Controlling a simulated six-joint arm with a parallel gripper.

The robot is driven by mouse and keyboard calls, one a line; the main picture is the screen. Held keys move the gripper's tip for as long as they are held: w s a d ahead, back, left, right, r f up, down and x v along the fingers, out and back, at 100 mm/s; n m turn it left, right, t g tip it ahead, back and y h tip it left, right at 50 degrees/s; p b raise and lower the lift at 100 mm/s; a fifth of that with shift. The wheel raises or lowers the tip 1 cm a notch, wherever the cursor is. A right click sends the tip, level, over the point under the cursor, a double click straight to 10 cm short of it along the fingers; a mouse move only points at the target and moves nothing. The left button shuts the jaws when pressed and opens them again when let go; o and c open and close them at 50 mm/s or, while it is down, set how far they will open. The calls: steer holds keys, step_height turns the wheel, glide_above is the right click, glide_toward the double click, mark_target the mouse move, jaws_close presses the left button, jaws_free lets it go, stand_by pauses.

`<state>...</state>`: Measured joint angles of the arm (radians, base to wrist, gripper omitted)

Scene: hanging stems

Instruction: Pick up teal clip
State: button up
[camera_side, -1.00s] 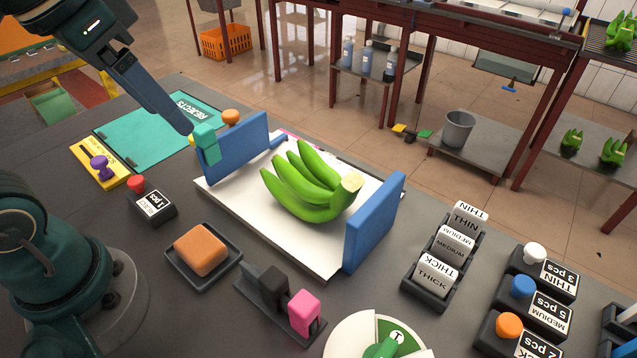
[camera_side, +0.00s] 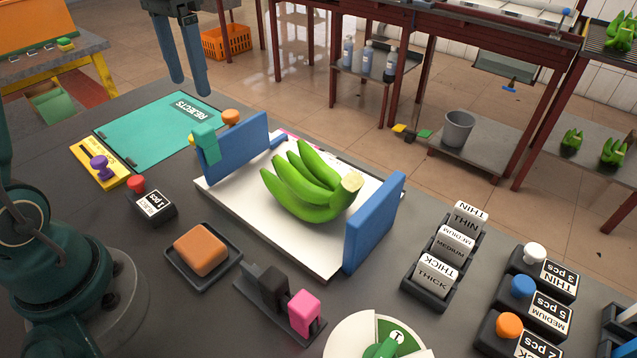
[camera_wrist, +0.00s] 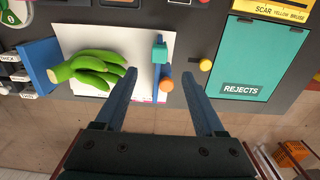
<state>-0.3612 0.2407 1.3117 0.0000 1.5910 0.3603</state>
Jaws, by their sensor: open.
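The teal clip (camera_side: 206,143) sits on the top edge of the left blue side plate (camera_side: 236,146) of the white tray. It also shows in the wrist view (camera_wrist: 160,53), ahead of and roughly between my fingertips. My gripper (camera_side: 190,88) is open and empty, raised above and behind the clip, apart from it. In the wrist view, both fingers of my gripper (camera_wrist: 159,76) are spread with nothing between them in contact.
Green bananas (camera_side: 312,183) lie on the white tray (camera_side: 318,258). An orange knob (camera_side: 231,117) stands close behind the clip. A teal rejects mat (camera_side: 150,135) lies to the left. An orange sponge (camera_side: 201,248) and pink block (camera_side: 305,313) are in front.

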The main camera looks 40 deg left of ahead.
mark_target(207, 144)
step_height(207, 144, down, 13)
steer(key=shift+f, duration=0.1)
stand_by(0.7)
jaws_close()
